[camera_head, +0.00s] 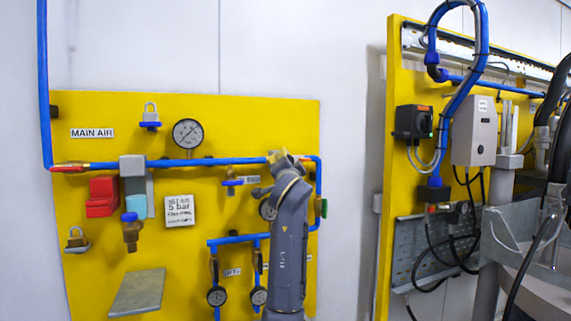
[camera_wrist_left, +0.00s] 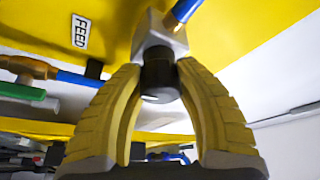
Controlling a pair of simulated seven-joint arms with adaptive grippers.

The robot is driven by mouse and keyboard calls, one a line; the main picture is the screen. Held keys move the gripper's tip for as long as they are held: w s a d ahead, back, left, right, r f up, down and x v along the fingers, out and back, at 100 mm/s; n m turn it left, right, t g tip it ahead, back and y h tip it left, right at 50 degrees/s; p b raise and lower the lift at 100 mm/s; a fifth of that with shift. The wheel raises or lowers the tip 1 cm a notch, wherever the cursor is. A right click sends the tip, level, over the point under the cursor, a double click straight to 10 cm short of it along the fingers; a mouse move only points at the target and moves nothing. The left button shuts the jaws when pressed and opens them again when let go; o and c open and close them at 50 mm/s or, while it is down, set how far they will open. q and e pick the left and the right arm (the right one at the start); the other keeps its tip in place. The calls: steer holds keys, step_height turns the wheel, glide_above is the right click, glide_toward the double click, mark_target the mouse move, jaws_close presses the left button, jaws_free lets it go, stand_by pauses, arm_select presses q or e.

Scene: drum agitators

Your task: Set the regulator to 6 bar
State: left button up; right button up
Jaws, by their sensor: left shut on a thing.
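My left gripper (camera_head: 282,167) is at the upper right of the yellow panel (camera_head: 95,232), at the end of the blue pipe. In the left wrist view its two yellow-looking fingers (camera_wrist_left: 158,68) are shut on a dark round knob (camera_wrist_left: 159,80). The knob sits under a pale grey regulator body (camera_wrist_left: 157,34) with a blue pipe at its upper right. In the head view the gripper hides most of the regulator. A round dial gauge (camera_head: 268,209) is partly behind my arm, its reading hidden. My right gripper is not in view.
Another gauge (camera_head: 188,133) stands above the pipe. A white sign (camera_head: 180,210) carries a bar value, small to read. A red block (camera_head: 102,197), padlocks and small lower gauges (camera_head: 217,296) are on the panel. A second yellow board (camera_head: 397,130) stands right, beyond a white wall gap.

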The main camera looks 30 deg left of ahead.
arm_select(q)
steer(key=shift+r+m+h, duration=0.2)
steer(key=shift+m+h, duration=0.1)
steer(key=shift+m, duration=0.5)
steer(key=o, duration=1.3)
steer(key=shift+f, duration=0.15)
steer(key=v, duration=1.2)
